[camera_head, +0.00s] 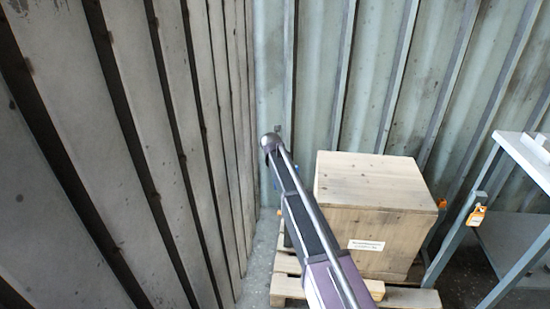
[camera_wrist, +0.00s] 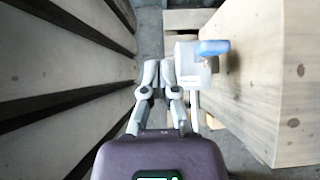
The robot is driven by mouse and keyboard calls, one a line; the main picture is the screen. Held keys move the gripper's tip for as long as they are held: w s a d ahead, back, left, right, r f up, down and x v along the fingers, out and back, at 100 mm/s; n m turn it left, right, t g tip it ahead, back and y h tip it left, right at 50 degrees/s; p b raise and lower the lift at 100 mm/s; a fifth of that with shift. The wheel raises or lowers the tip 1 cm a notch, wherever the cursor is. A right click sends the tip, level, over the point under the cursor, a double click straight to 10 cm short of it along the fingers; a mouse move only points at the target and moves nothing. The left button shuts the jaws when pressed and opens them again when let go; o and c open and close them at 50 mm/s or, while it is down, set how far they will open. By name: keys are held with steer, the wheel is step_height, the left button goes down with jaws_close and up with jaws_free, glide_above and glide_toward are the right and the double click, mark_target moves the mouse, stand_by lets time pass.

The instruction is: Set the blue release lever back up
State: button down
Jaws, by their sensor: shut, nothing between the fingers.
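The blue release lever (camera_wrist: 212,47) shows in the wrist view at the upper right of centre. It sits at the top of a pale grey housing (camera_wrist: 190,72), beside the wooden crate. Its blue end points right, toward the crate; I cannot tell its exact tilt. My gripper (camera_wrist: 159,72) is shut and empty, just left of the housing. The fingertips are close to the housing, but I cannot tell whether they touch it.
The wooden crate (camera_head: 375,185) stands on a pallet (camera_head: 288,286) right of my arm and also fills the right of the wrist view (camera_wrist: 265,80). A slatted wall (camera_head: 130,150) runs close on the left. A grey table (camera_head: 525,155) with an orange padlock (camera_head: 477,215) stands at the right.

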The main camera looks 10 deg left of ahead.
steer(key=s+d+f+m+g, duration=0.3)
steer(key=s+d+m+g, duration=0.1)
steer(key=s+d+m, duration=1.5)
steer(key=s+d+m+g, duration=0.2)
steer(key=s+d+m, duration=0.1)
steer(key=s+m, duration=0.5)
steer(key=s+d+f+m+g, duration=0.1)
steer(key=s+d+m, duration=0.3)
steer(key=s+m, duration=0.4)
steer(key=shift+s+d+f+m+g, duration=0.3)
steer(key=shift+s+g, duration=0.3)
steer(key=shift+s, duration=3.2)
